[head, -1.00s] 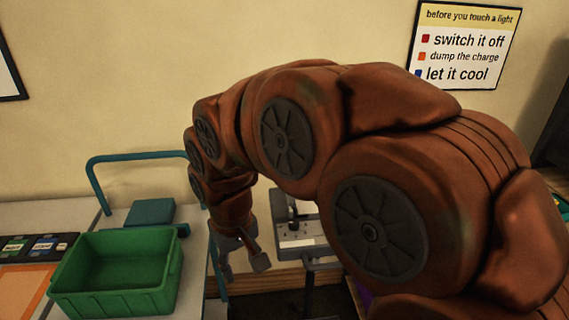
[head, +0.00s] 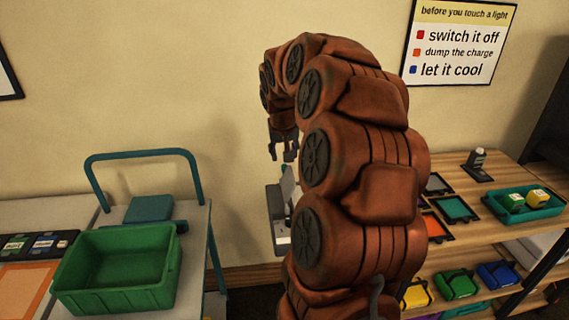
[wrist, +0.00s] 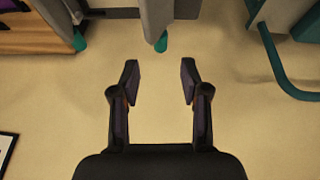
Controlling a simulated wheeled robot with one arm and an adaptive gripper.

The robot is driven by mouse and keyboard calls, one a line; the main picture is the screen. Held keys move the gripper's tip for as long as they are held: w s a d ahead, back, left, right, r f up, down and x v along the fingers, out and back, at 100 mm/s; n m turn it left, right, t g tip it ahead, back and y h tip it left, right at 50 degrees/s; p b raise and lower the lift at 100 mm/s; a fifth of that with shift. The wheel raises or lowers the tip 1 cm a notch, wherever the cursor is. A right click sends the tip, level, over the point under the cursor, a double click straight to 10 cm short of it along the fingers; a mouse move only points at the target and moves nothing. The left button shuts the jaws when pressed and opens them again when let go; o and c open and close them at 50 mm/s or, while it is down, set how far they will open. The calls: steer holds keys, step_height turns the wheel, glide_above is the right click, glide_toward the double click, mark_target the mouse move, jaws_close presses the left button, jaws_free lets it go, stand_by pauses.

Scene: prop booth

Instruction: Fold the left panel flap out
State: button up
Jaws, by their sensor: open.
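A grey upright piece (head: 288,188), apparently part of the panel light, shows in the head view just below my gripper (head: 283,157); my arm hides much of it. In the wrist view, two grey flap-like plates, one left (wrist: 60,18) and one near the middle (wrist: 156,18), reach down from the top edge, each with a teal tip. My gripper (wrist: 159,70) is open and empty there, its fingers apart. The middle plate's tip is just beyond the gap between the fingertips, not visibly touching them. I cannot tell which plate is the left flap.
A trolley with a teal handle (head: 145,154) carries a green crate (head: 75,268) at left. At right, a wooden shelf (head: 492,238) holds a teal tray (head: 535,210) and several coloured bins below. A sign (head: 457,45) hangs on the wall. The wall space left of my gripper is clear.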

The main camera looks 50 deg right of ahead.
mark_target(284, 167)
steer(key=p+x, duration=0.2)
steer(key=x, duration=0.4)
steer(key=shift+w+d+f, duration=0.1)
steer(key=shift+w+f, duration=0.05)
steer(key=shift+f, duration=0.15)
steer(key=shift+c, duration=0.2)
jaws_close()
